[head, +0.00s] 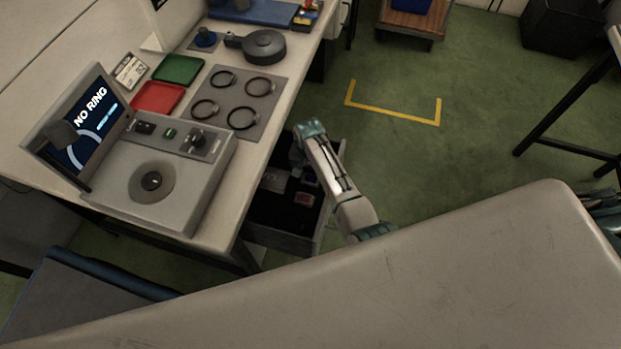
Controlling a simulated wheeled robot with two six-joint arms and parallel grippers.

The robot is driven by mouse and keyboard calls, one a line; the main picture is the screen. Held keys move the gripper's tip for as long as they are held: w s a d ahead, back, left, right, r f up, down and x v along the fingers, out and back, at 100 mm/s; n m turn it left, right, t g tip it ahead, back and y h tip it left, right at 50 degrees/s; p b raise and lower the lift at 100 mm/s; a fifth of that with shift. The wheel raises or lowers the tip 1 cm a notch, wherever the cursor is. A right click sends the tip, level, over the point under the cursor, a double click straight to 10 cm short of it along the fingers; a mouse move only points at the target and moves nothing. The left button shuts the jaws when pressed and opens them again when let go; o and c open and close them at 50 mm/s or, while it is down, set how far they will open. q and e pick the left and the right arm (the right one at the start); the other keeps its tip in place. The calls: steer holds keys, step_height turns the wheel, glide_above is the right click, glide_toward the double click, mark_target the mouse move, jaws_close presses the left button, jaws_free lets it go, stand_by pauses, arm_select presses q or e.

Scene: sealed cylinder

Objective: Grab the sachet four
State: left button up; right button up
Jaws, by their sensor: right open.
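An open dark drawer (283,241) under the workbench holds a few small packets. A grey packet (275,179) lies toward its left, and a small red packet (304,199) lies near its right side. The packets are too small to read, so I cannot tell which is sachet four. My right gripper (298,169) points down at the far part of the drawer, its jaws open and partly hidden by my wrist. Nothing shows held in it.
Green floor (440,165) right of the drawer is clear, with a yellow marking.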

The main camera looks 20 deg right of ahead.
mark_target(311, 180)
steer(key=f, duration=0.5)
steer(key=shift+w+d+f, duration=0.2)
steer(key=shift+d, duration=0.05)
steer(key=shift+f, duration=0.2)
arm_select(q)
steer(key=shift+w+d+r, duration=0.1)
steer(key=shift+w+r, duration=0.05)
steer(key=shift+w, duration=0.55)
arm_select(e)
steer(key=c, duration=1.1)
